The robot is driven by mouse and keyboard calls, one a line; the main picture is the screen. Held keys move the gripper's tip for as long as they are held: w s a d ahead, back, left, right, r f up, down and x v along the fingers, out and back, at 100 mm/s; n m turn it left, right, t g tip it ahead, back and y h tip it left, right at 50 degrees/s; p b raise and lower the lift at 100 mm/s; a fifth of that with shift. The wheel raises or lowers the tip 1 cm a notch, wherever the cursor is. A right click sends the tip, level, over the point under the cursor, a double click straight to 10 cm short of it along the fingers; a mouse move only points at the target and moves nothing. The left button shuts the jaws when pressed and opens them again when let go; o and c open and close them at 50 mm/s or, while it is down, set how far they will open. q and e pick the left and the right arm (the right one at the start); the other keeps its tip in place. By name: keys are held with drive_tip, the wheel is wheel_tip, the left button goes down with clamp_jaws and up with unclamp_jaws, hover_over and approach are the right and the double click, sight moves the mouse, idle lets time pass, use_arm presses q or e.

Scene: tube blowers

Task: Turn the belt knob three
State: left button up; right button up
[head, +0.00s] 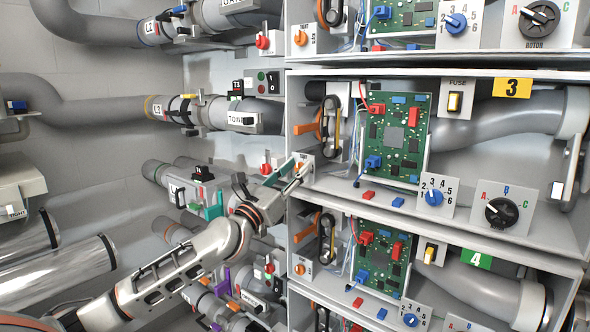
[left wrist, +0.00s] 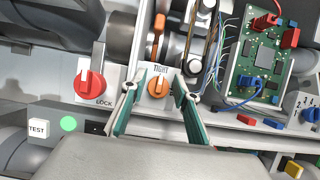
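The belt knob of unit three is an orange knob (left wrist: 158,83) on a white plate marked TIGHT in the left wrist view. Its grip stands about upright in the picture. In the head view its plate (head: 306,160) sits at the left edge of the compartment marked 3, and my fingers partly cover it. My left gripper (head: 293,172) is open in front of the plate. In the left wrist view the green fingers of the left gripper (left wrist: 162,77) spread either side of the knob, with a gap on each side; contact cannot be told. My right gripper is not in view.
A red LOCK knob (left wrist: 90,86) sits left of the plate. A belt on pulleys (left wrist: 200,35) and a green circuit board (left wrist: 262,65) are to the right. Loose red and blue blocks (left wrist: 247,119) lie on the shelf edge. Grey pipes (head: 90,105) fill the left side.

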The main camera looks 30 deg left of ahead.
use_arm(q)
drive_tip(key=c, duration=0.8)
